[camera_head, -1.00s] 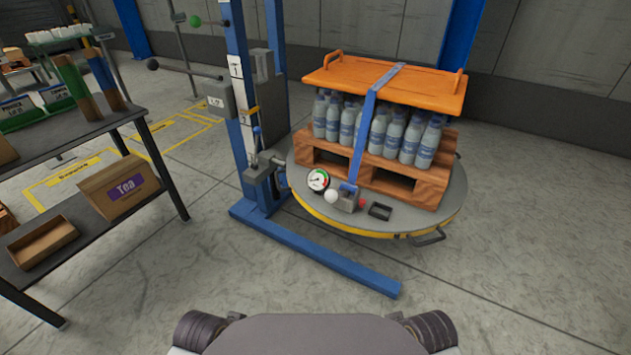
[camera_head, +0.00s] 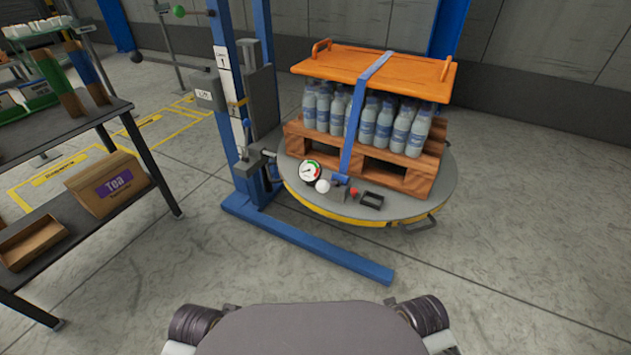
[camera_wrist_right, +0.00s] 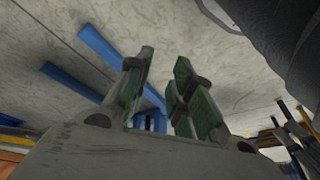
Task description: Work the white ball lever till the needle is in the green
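The white ball lever (camera_head: 322,186) sits on the front of the round grey turntable (camera_head: 420,205), beside a small grey block at the strap's lower end. The round gauge (camera_head: 309,171) is just left of it, with a white face and green and red marks; the needle is too small to read surely. A blue strap (camera_head: 352,140) runs over the orange lid (camera_head: 380,75) and the bottles on the wooden pallet. My right gripper (camera_wrist_right: 163,85) shows in the right wrist view with its green-padded fingers apart and nothing between them. My left gripper is not in view.
A red knob (camera_head: 354,191) and a black bracket (camera_head: 371,200) sit right of the lever. The blue lift mast (camera_head: 228,90) and its floor leg (camera_head: 310,244) stand at the left and front. A dark shelf (camera_head: 90,230) with boxes is further left. Floor at right is clear.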

